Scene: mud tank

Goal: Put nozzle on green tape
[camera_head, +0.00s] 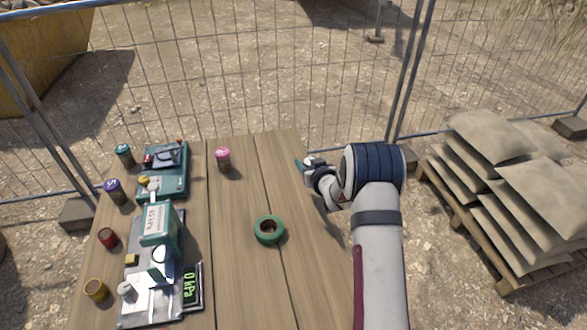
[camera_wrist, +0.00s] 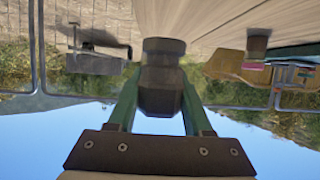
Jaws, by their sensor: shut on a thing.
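The green tape (camera_head: 257,232) is a roll with a brown inner ring, lying flat near the middle of the wooden table. My gripper (camera_head: 305,164) is at the far right edge of the table, behind and to the right of the tape and apart from it. In the wrist view my gripper's two green fingers (camera_wrist: 160,100) are closed on the sides of a dark, faceted nozzle (camera_wrist: 161,75). The nozzle is too small and hidden to make out in the head view. Nothing is seen resting on the tape.
A pink-lidded jar (camera_head: 223,160) stands at the back of the table. A green device (camera_head: 170,172) and a metal-based gauge unit (camera_head: 188,287) fill the left side, with several small jars along the left edge. The table around the tape is clear. A mesh fence (camera_head: 250,80) stands behind.

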